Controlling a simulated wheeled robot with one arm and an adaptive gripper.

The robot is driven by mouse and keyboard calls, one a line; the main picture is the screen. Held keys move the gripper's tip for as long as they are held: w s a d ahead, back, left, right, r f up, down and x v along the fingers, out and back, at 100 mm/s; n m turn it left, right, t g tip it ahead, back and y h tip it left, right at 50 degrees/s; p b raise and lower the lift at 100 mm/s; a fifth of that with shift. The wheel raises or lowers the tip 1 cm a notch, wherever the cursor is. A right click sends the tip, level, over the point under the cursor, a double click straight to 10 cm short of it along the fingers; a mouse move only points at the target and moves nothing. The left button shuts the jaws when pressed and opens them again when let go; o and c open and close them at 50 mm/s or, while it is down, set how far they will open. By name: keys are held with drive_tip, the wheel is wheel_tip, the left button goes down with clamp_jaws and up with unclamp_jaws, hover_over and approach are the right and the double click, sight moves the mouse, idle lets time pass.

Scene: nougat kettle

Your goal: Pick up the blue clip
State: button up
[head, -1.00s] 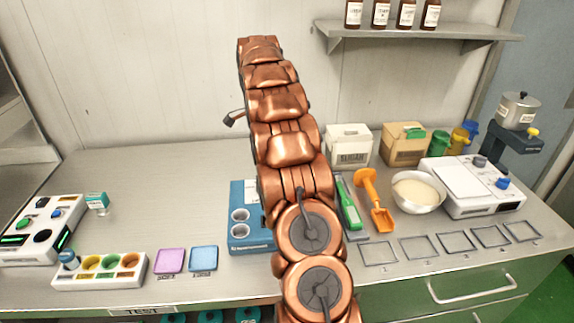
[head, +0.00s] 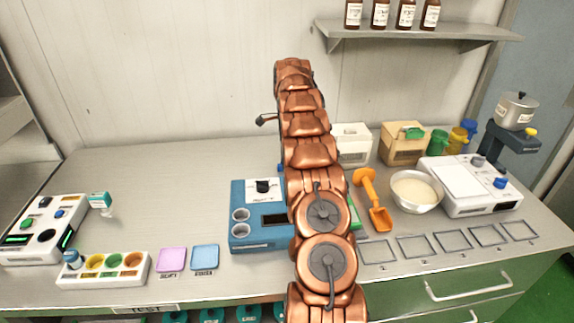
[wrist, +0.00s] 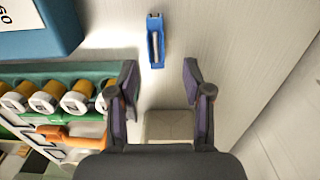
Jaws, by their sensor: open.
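The blue clip (wrist: 156,44) shows at the top middle of the wrist view, a narrow blue piece with a pale strip along it, against a light surface. My gripper (wrist: 160,72) is open, its two dark fingers spread and nothing between them. The clip lies beyond the fingertips, roughly in line with the gap and apart from both fingers.
In the wrist view a green rack (wrist: 60,72) with several orange-and-white items is at the left, and a blue block (wrist: 40,28) at the upper left. In the head view a blue machine (head: 258,228), orange scoop (head: 372,200) and white bowl (head: 416,191) stand on the counter. Its left rear is clear.

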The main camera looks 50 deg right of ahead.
drive_tip(key=shift+s+a+f+p, duration=0.15)
drive_tip(key=shift+f+p, duration=0.3)
drive_tip(key=shift+f, duration=0.3)
drive_tip(key=shift+a+f+p, duration=0.1)
drive_tip(key=shift+f+p, duration=0.35)
drive_tip(key=shift+f, duration=0.3)
drive_tip(key=shift+f+p, duration=0.55)
drive_tip(key=shift+f, duration=1)
drive_tip(key=c, duration=0.9)
drive_tip(key=shift+r, duration=0.1)
drive_tip(key=shift+c, duration=0.2)
